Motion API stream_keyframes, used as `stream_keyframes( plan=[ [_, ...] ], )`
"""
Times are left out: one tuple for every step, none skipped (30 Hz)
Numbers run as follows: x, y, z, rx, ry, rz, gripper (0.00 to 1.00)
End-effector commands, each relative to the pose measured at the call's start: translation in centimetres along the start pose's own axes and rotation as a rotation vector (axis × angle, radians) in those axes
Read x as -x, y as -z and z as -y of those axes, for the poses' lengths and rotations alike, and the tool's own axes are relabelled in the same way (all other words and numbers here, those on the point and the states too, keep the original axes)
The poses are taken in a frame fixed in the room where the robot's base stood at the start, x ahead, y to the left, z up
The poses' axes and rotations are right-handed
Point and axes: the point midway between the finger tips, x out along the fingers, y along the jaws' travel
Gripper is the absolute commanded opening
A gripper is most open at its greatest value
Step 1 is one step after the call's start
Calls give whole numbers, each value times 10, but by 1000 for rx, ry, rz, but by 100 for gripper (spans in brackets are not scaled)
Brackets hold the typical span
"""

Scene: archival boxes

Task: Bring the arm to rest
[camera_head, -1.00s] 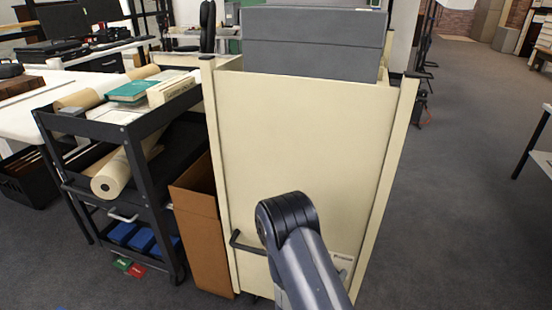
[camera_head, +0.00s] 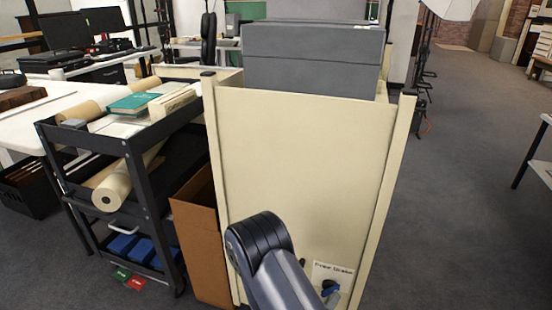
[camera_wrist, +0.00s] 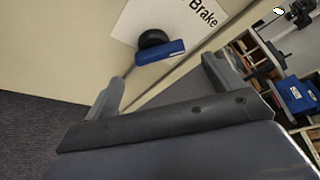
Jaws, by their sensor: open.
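My arm (camera_head: 265,262) rises from the bottom of the head view in front of a cream cart (camera_head: 305,160). My gripper (camera_wrist: 162,70) shows in the wrist view, with its two fingers spread apart and nothing held between them. Beyond the fingers is a blue brake lever (camera_wrist: 160,53) on a black round knob, beside a white label (camera_wrist: 180,22) reading "Brake". The lever (camera_head: 330,288) and the label (camera_head: 333,272) also show low on the cart's panel in the head view. I cannot tell the exact gap between fingers and lever; they look apart.
Grey archival boxes (camera_head: 312,58) stand on the cart. A brown cardboard box (camera_head: 198,240) and a black shelf trolley (camera_head: 140,170) with paper rolls and a green book (camera_head: 133,103) stand close on the left. The floor (camera_head: 455,190) to the right is clear up to a table edge.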

Motion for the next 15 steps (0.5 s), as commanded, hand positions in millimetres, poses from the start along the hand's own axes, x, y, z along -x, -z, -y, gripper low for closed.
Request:
stream_keyframes(
  plan=[
    [8,-2,0,2,-3,4,87],
    [12,-2,0,2,-3,4,87],
    [18,-2,0,2,-3,3,87],
    [21,-2,0,2,-3,3,87],
    [25,-2,0,3,-3,4,87],
    [30,-2,0,2,-3,3,87],
    [33,-2,0,2,-3,4,87],
    [37,-2,0,1,-2,3,87],
    [41,-2,0,0,-3,4,87],
    [44,-1,0,0,-3,3,87],
    [48,-1,0,0,-2,3,87],
    [52,-1,0,1,-2,4,87],
    [55,-1,1,1,-2,3,87],
    [48,1,0,-2,2,-3,87],
    [42,2,-1,-3,3,-4,87]
  ],
)
